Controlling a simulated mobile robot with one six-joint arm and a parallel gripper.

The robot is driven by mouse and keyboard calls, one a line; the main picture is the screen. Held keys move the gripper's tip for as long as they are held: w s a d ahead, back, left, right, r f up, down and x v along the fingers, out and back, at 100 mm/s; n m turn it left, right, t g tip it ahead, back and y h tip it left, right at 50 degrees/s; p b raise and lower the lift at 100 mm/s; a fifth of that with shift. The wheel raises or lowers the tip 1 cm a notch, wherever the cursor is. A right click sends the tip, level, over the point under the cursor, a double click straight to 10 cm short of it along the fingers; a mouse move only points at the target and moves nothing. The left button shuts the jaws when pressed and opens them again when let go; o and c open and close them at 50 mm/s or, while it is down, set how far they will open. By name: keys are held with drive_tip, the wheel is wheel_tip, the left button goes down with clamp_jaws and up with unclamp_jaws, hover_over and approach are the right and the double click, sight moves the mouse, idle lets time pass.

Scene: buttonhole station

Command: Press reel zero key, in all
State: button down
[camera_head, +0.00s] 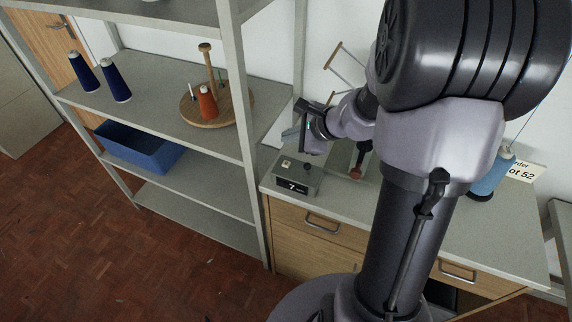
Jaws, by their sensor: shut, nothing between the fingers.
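A grey box-shaped device (310,182) sits at the left front corner of the counter. Its dark front display (292,186) shows a 7, with smaller marks too small to read. A pale square key (286,164) stands on its top at the left, and a small dark round part (307,166) is to its right. No label on either is readable, so I cannot tell which is the reel zero key. My gripper (303,146) is shut and empty, above and behind the device, apart from the pale key. My arm hides much of the counter's middle.
Shelves (262,130) stand left of the counter (390,205), one post close to the device. They hold blue cones (115,82), a wooden stand with an orange cone (208,103) and a blue bin (140,148). A red-tipped item (356,173) is right of the device; a blue spool (491,179) stands farther right.

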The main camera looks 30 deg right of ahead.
sight(289, 165)
wheel_tip(289, 165, down, 7)
drive_tip(key=b, duration=0.5)
drive_tip(key=shift+r, duration=0.2)
drive_tip(key=shift+f, duration=0.2)
drive_tip(key=shift+f+b, duration=0.15)
drive_tip(key=shift+b, duration=0.3)
idle(0.9)
drive_tip(key=shift+f+b, duration=0.25)
drive_tip(key=shift+b, duration=0.15)
drive_tip(key=shift+f+b, duration=0.55)
drive_tip(key=shift+b, duration=0.1)
idle(0.5)
drive_tip(key=shift+r, duration=0.15)
drive_tip(key=shift+r+p, duration=0.75)
drive_tip(key=shift+r, duration=0.05)
drive_tip(key=shift+r, duration=0.15)
drive_tip(key=shift+r+p, duration=1.95)
drive_tip(key=shift+r, duration=0.4)
